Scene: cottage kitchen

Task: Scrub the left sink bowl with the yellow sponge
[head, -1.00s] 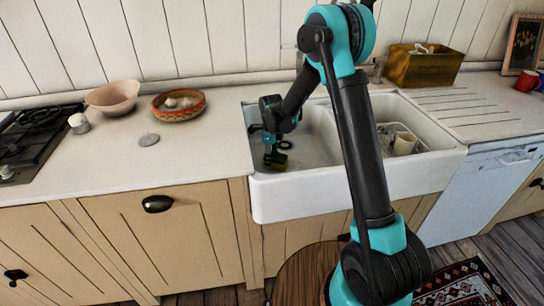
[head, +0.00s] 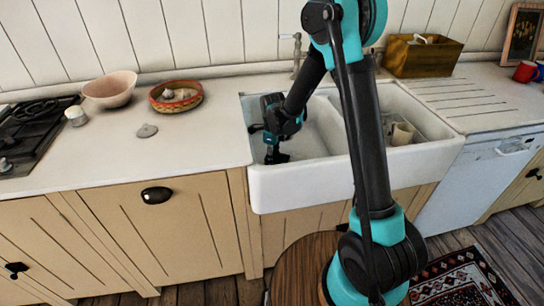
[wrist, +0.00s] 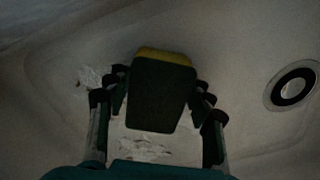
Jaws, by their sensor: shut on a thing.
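The yellow sponge (wrist: 163,55) with a dark green face is held between the fingers of my gripper (wrist: 160,95) in the wrist view. My gripper is shut on it, down inside the left sink bowl (head: 322,135). In the head view my gripper (head: 277,156) is near the bowl's front left corner, and the sponge cannot be made out there. The wrist view shows the drain (wrist: 293,88) to the right of the sponge. Pale, patchy marks (wrist: 145,148) lie on the bowl floor near the fingers. Whether the sponge touches the floor is unclear.
The right bowl (head: 432,128) holds a rack with a cup (head: 402,134). The tap (head: 297,55) stands behind the left bowl. A patterned bowl (head: 176,97), a pink bowl (head: 109,89) and a hob (head: 35,135) are on the left counter. A wooden box (head: 422,56) stands at the back right.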

